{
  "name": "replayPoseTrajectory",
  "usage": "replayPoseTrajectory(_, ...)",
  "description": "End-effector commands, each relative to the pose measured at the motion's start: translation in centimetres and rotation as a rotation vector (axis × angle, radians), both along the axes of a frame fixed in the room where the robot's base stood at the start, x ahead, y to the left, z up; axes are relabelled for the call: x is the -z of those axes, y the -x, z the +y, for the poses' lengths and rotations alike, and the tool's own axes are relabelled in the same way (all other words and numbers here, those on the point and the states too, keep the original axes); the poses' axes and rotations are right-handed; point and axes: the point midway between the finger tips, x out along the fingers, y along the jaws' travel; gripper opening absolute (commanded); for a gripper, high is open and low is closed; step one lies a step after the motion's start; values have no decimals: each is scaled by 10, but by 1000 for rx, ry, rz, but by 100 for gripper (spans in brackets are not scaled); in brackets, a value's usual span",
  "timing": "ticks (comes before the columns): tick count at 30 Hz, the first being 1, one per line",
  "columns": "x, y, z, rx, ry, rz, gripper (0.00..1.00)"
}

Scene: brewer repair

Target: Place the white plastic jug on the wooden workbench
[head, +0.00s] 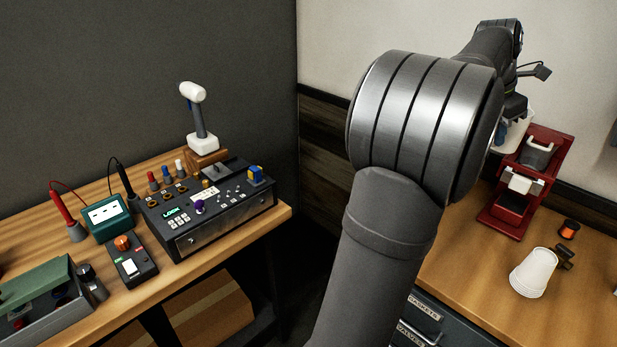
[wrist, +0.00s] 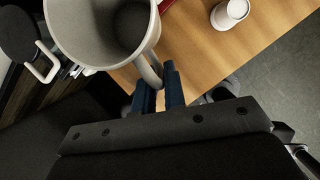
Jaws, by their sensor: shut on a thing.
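The white plastic jug (wrist: 65,40) is at the top left of the wrist view, with its open mouth facing the camera. My gripper (wrist: 158,76) is shut on the jug's handle with its blue fingers. The jug seems to hang clear beside and above the wooden workbench (wrist: 200,50), near its edge. In the head view a white part of the jug (head: 516,133) shows behind my arm, left of the red brewer. The rest of it is hidden there. The workbench (head: 465,262) also shows at the right of the head view.
The red brewer (head: 525,185) stands at the back of the workbench. A white cup (head: 533,272) and a small orange-and-black part (head: 568,230) are in front. Bare wood lies left of the cup. A second bench with a control console (head: 210,212) is at the left.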

Motion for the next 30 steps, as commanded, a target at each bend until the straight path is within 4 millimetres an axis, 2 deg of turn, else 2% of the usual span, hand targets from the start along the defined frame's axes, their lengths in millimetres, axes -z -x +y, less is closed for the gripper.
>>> replayPoseTrajectory(1,3,-21,20,-30,0,1,0)
replayPoseTrajectory(6,11,-73,84,-98,0,2,0)
replayPoseTrajectory(11,19,-115,150,-162,1,2,0)
replayPoseTrajectory(15,26,-145,213,-218,1,1,0)
replayPoseTrajectory(22,39,-179,325,-310,3,4,0)
replayPoseTrajectory(30,55,-192,464,-417,4,3,0)
